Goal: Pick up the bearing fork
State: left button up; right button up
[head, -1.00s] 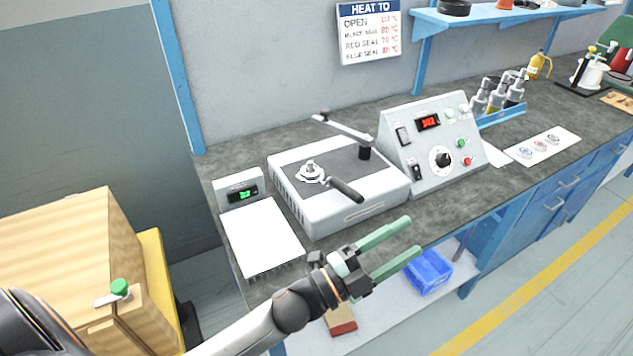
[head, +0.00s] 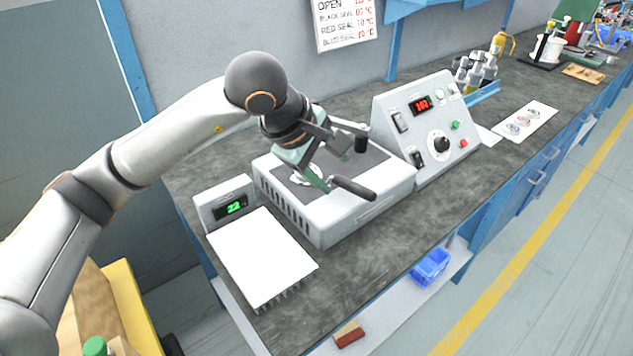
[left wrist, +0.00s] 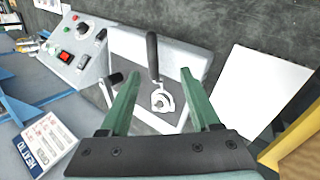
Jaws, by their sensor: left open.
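The bearing fork has a black handle (head: 352,187) and a pale metal head on the dark top of the white heater box (head: 345,222). In the left wrist view the handle (left wrist: 152,55) points away from the silver head (left wrist: 161,101), which lies around or against a small round part; the join is too small to tell. My left gripper (head: 316,174) is above the heater, tilted down over the fork, and partly hides its head in the head view. Its green fingers (left wrist: 160,80) are open, one on each side of the fork, with nothing held. My right gripper is out of view.
A swing arm with a black knob (head: 361,140) stands at the heater's back right, close to my gripper. The sloped control box (head: 425,130) is to the right. A white plate (head: 262,257) with a green display lies left. The bench front (head: 400,262) is clear.

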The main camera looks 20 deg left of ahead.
aim_at(342, 180)
pick_arm(q)
jog(key=shift+t+y, duration=0.3)
jog(key=shift+y, duration=0.2)
jog(key=x, duration=0.4)
jog(key=w+a+x, duration=0.1)
jog(key=x, duration=0.2)
jog(key=a+x, duration=0.1)
jog(key=x, duration=0.3)
jog(key=shift+w+p, duration=0.4)
jog(key=shift+w, duration=0.1)
jog(key=shift+r, duration=0.1)
grip_shut()
jog(key=shift+r, duration=0.1)
